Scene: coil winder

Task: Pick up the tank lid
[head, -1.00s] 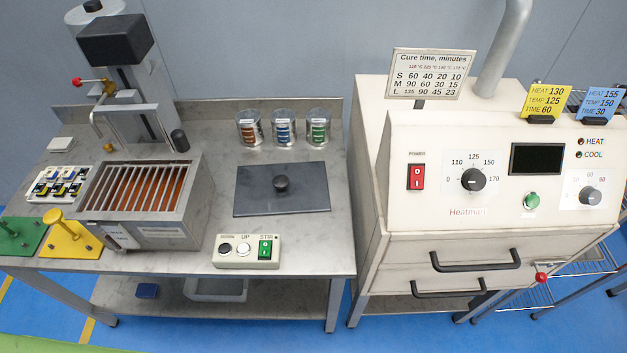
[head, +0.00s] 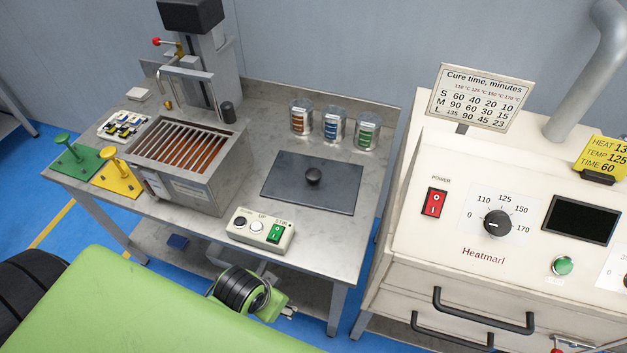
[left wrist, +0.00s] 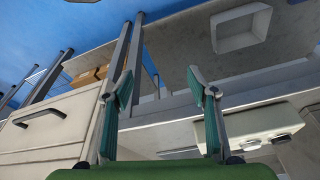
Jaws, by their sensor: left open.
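The tank lid is a dark grey flat plate (head: 285,179) with a round black knob (head: 313,176) on top. It lies flat on the steel table, right of the tank (head: 205,185), whose top is open with slats over orange-brown contents. My left arm's green and black wrist shows below the table's front edge in the head view; its fingers are not clear there. In the left wrist view my left gripper (left wrist: 160,78) is open and empty, its two fingers apart near the table's front edge. The lid is not seen in that view. My right gripper is in neither view.
A control box (head: 260,230) sits at the table's front, before the lid. Several glass jars (head: 333,127) stand behind the lid. A cream oven (head: 480,245) with drawer handles stands close on the right.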

